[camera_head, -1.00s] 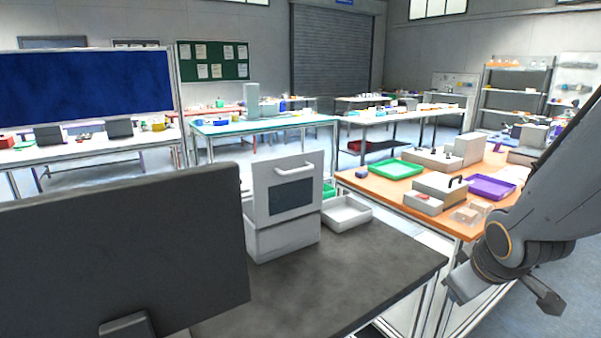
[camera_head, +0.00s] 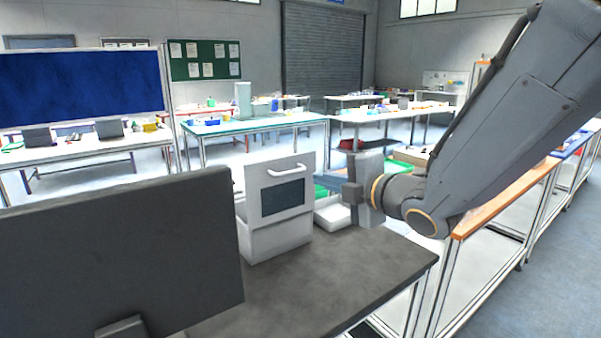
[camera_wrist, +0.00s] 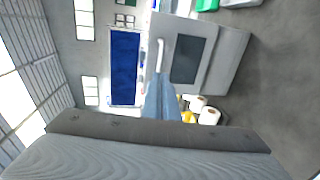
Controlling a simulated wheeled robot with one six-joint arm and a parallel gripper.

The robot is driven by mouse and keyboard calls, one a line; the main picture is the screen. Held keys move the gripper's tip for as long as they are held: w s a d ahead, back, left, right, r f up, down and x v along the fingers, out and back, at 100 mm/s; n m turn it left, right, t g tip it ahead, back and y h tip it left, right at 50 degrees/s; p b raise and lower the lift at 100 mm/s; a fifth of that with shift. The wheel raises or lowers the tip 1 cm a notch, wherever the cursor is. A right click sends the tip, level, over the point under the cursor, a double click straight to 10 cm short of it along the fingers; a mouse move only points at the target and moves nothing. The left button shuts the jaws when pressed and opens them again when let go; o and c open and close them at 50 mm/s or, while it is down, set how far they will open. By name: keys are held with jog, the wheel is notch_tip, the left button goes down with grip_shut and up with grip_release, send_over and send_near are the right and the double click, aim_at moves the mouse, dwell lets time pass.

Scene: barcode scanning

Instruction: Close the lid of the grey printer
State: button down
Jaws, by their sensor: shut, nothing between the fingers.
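The grey printer (camera_head: 278,238) stands on the dark tabletop. Its lid (camera_head: 279,178) stands raised above the body, with a white handle (camera_head: 287,170) near the top and a dark window. My gripper (camera_head: 352,194) is shut and empty, in the air to the right of the lid and apart from it in the picture. The wrist view shows the scene turned sideways, with the printer body (camera_wrist: 230,62), the lid (camera_wrist: 196,32) and the handle (camera_wrist: 160,55). My gripper's own parts fill the bottom of that view.
A dark monitor (camera_head: 115,255) blocks the left front. A white tray (camera_head: 332,214) sits right of the printer, partly hidden by my arm. The dark tabletop (camera_head: 330,275) is clear in front. White rolls (camera_wrist: 209,116) show beside the printer in the wrist view.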

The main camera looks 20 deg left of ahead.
aim_at(292, 172)
jog(key=p+x, duration=0.3)
jog(key=x, duration=0.6)
jog(key=shift+w+a, duration=0.2)
jog(key=shift+w, duration=0.05)
